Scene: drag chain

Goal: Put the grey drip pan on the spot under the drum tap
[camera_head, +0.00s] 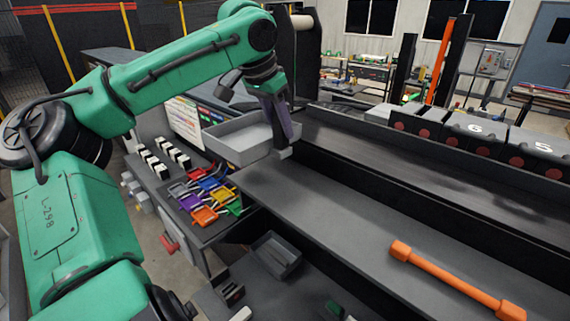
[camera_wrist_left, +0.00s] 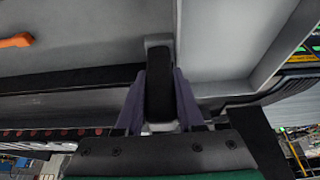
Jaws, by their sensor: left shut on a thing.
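The grey drip pan (camera_head: 254,150) is a shallow, open tray at the left end of the long dark bench in the head view. It also shows in the left wrist view (camera_wrist_left: 220,42), on the upper right side. My left gripper (camera_head: 287,140) points down at the pan's right side. Its purple fingers, also in the left wrist view (camera_wrist_left: 158,100), are shut around a black grip (camera_wrist_left: 160,80) with a grey end, beside the pan. Whether the pan is lifted or resting is hard to tell. I cannot make out the drum tap or the spot. My right gripper is not in view.
An orange bar (camera_head: 455,278) lies on the bench at the right. Coloured clips (camera_head: 205,195) and small black-and-white blocks (camera_head: 163,163) lie left of the bench. A small grey bin (camera_head: 276,256) sits below. The bench middle (camera_head: 330,210) is clear.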

